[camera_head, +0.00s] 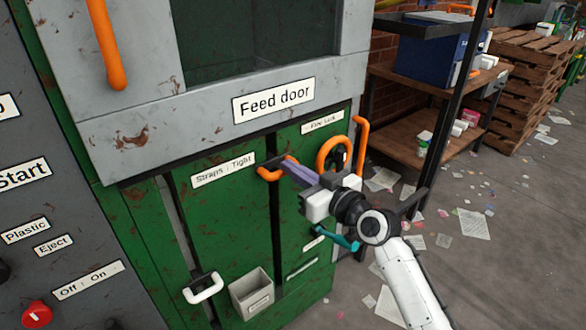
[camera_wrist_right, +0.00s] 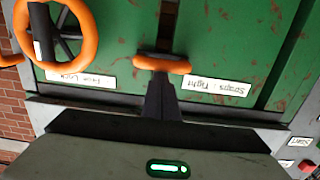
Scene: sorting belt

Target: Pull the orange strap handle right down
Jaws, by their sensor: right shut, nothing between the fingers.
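The orange strap handle (camera_head: 267,175) is a short rounded bar on the green cabinet front, beside the "Straps : Tight" label (camera_head: 223,170). It sits high, just under the grey feed door. In the right wrist view the handle (camera_wrist_right: 178,67) lies across the tips of my fingers, in the upper middle. My right gripper (camera_head: 287,166) is shut, with its fingertips at the handle. The fingers (camera_wrist_right: 160,88) overlap the handle's middle; I cannot tell whether they touch it or pass behind it. My left gripper is not in view.
An orange wheel (camera_head: 324,142) is just right of the handle; it also shows in the wrist view (camera_wrist_right: 88,46). An orange bar (camera_head: 361,138) stands beyond it. Below are a white handle (camera_head: 204,289) and a grey bin (camera_head: 240,302). A shelf (camera_head: 455,133) stands right.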

